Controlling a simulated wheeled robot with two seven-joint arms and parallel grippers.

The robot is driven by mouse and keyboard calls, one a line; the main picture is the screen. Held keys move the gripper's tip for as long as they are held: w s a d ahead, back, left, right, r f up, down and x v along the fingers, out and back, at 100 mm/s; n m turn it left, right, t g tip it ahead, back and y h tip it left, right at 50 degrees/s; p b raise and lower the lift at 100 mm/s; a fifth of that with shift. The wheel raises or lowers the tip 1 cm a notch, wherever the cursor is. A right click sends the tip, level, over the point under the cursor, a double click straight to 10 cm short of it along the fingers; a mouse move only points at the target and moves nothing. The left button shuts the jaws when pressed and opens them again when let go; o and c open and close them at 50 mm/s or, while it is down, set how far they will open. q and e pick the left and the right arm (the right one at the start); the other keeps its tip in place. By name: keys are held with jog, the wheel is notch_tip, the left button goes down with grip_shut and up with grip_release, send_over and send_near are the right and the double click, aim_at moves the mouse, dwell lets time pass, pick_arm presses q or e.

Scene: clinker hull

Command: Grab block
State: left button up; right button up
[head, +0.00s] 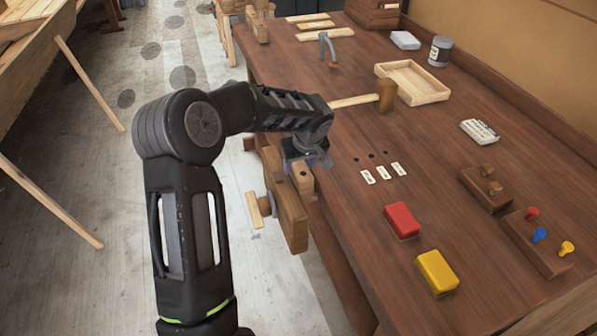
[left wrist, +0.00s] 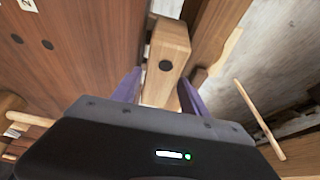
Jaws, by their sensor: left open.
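A red block (head: 402,220) and a yellow block (head: 437,271) lie apart on the workbench (head: 340,215), near its front edge. My left gripper (head: 307,160) is over the bench's left edge, beside a wooden vise (head: 288,212), well away from both coloured blocks. In the left wrist view the purple fingers (left wrist: 160,88) are spread and empty. A pale wooden piece with a dark round spot (left wrist: 168,52), seemingly part of the vise, shows beyond and between them; I cannot tell the distance. My right gripper is not in view.
A mallet (head: 385,95), a shallow wooden tray (head: 412,82) and a grey can (head: 440,50) stand farther back. Small white labels (head: 383,174) lie near the gripper. A peg rack (head: 538,243) is at the right. The bench around the coloured blocks is clear.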

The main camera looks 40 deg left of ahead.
pick_arm(q)
jog(key=shift+f, duration=0.15)
jog(key=shift+c, duration=0.3)
grip_shut()
dwell(0.6)
